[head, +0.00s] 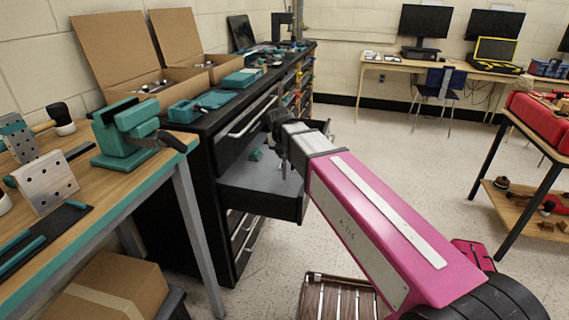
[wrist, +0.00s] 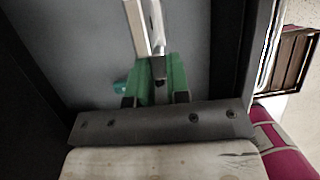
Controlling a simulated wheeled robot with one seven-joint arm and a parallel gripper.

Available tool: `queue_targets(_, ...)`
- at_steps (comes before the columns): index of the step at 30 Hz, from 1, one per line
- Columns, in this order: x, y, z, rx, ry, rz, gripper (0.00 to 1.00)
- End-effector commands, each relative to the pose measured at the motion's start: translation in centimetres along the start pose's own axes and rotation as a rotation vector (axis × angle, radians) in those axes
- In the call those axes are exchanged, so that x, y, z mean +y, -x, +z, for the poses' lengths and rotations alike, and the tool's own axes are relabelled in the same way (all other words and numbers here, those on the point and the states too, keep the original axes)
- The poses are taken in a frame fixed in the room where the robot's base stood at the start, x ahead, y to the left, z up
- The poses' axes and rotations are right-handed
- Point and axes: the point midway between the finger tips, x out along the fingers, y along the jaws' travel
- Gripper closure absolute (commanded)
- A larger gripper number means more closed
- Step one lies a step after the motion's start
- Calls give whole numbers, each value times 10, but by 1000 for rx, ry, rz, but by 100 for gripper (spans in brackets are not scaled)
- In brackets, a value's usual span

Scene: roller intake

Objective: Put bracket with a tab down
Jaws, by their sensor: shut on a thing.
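My gripper (wrist: 160,85) shows in the wrist view with green surfaces at its fingers, shut on a pale metal piece, which I take as the bracket with a tab (wrist: 140,28). The bracket extends away from the fingers toward the top of the picture. In the head view my gripper (head: 284,158) is over the open drawer (head: 250,198) of the black cabinet. The bracket is too small there to make out clearly. The drawer's grey floor (wrist: 90,45) lies behind the bracket in the wrist view; I cannot tell whether the bracket touches it.
A small teal object (head: 255,154) lies in the drawer, left of my gripper. Dark drawer walls (wrist: 225,50) stand close on both sides. A workbench (head: 110,205) with a teal vise (head: 125,130) stands left. A slatted wooden item (head: 338,297) is on the floor near me.

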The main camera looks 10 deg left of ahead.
Motion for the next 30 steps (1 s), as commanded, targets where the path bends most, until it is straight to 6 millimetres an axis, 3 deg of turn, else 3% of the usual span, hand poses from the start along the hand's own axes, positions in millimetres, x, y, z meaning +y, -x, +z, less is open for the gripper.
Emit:
queue_targets(12, 0, -36, -13, 0, 0, 0, 100)
queue_targets(24, 0, -40, -15, 0, 0, 0, 100)
queue_targets(25, 0, -40, -15, 0, -1, 0, 77)
queue_targets(27, 0, -40, -15, 0, -1, 0, 58)
queue_targets(30, 0, -40, -15, 0, -1, 0, 58)
